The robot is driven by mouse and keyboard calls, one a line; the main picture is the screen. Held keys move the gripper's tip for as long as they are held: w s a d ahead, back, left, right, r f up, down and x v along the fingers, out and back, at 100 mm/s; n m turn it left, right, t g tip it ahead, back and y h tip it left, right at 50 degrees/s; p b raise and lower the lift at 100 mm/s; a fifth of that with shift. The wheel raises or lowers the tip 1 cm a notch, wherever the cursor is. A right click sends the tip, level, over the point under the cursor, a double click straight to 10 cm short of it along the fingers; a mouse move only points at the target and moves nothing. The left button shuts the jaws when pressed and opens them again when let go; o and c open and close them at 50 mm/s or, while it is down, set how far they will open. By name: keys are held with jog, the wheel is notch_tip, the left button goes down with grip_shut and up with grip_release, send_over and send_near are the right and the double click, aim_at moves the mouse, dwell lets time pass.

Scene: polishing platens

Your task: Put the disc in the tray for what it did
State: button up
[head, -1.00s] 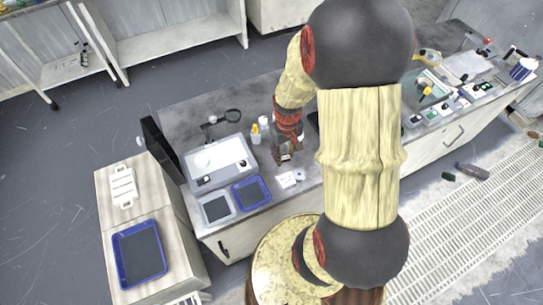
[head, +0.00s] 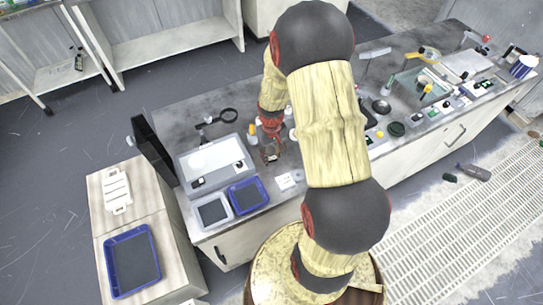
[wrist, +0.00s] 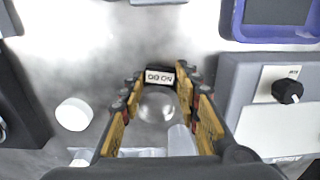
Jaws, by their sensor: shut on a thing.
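My gripper (head: 270,153) is over the bench, just right of the grey instrument. In the wrist view my gripper (wrist: 157,88) has its fingers closed around a clear round disc (wrist: 156,108). A small label block with upside-down lettering (wrist: 160,76) shows between the fingertips. A small blue tray (head: 249,196) with a dark floor lies on the bench, and part of it shows in the wrist view (wrist: 238,26). A pale-rimmed tray (head: 229,220) lies left of it. A larger blue tray (head: 108,268) is on the low cabinet at left.
The grey instrument (head: 215,160) with a dark knob (wrist: 287,91) stands close beside my gripper. Several small items crowd the bench's right part.

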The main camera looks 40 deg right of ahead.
jog(key=shift+f, duration=0.1)
jog(key=o, duration=1.3)
notch_tip(320, 180, up, 12)
jog(key=r+p, duration=0.1)
jog(key=p, duration=0.3)
notch_tip(320, 180, up, 8)
jog(key=t, duration=0.1)
send_over(271, 157)
jog(key=a, duration=0.5)
jog(key=s+a+r+n+t, duration=0.1)
jog(key=s+a+r, duration=0.3)
jog(key=a+r, duration=0.1)
jog(key=s+a+r+n+t, duration=0.1)
jog(key=s+a+r+t, duration=0.1)
jog(key=s+a+r, duration=0.2)
jog(key=s+a+r+t, duration=0.1)
jog(key=s+a+r, duration=0.4)
jog(key=r, duration=0.4)
jog(key=shift+a+r+n+t, duration=0.3)
jog(key=shift+a+n, duration=0.1)
jog(key=shift+a, duration=0.3)
